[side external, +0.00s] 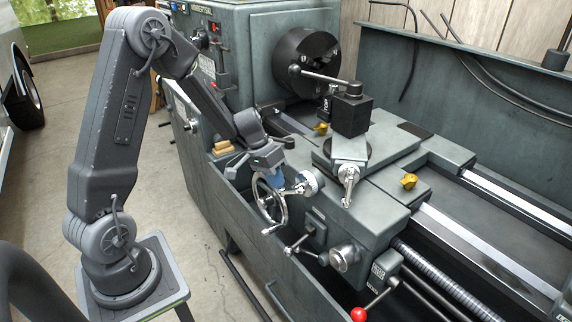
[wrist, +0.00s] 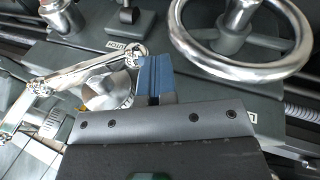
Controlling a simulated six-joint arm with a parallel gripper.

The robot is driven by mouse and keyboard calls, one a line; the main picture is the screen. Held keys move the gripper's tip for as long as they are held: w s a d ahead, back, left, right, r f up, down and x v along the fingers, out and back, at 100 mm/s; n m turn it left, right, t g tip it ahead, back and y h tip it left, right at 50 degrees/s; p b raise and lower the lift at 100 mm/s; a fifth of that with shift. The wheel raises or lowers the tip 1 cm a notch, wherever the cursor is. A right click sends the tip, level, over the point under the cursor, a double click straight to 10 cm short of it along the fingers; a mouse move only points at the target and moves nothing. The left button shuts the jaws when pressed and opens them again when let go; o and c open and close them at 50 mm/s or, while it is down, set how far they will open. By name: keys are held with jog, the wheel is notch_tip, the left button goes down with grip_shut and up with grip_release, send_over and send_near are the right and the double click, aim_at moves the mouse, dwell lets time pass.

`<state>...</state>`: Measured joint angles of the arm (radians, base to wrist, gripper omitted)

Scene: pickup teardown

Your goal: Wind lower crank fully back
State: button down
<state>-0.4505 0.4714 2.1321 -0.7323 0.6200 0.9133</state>
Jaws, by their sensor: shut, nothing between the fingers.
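My gripper (side external: 275,178) points down at the front of the lathe carriage, its blue fingers together and empty. In the wrist view the shut fingers (wrist: 154,72) sit just right of a silver crank; I cannot tell if they touch it. This crank (side external: 303,184), with a round dial at its hub, is on the carriage front, lower than the tool-slide handle (side external: 348,182). In the wrist view the crank arm (wrist: 85,72) slants from lower left to upper right, and its dial (wrist: 105,90) is partly hidden behind the fingers.
A large spoked handwheel (side external: 270,200) stands just below my gripper and fills the upper right of the wrist view (wrist: 240,68). A lever (side external: 303,247), a round knob (side external: 344,257) and a red-knobbed lever (side external: 358,314) are lower on the apron. The chuck (side external: 305,62) is behind.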

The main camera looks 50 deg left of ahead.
jog(key=shift+d+f+h, duration=0.3)
jog(key=shift+f+h, duration=0.3)
jog(key=shift+h, duration=0.05)
jog(key=shift+d+f+h, duration=0.25)
jog(key=shift+f+h, duration=0.3)
jog(key=shift+h, duration=0.05)
jog(key=shift+d+f+h, duration=0.3)
jog(key=shift+f+h, duration=0.3)
jog(key=shift+h, duration=0.05)
jog(key=shift+f, duration=0.1)
dwell(0.8)
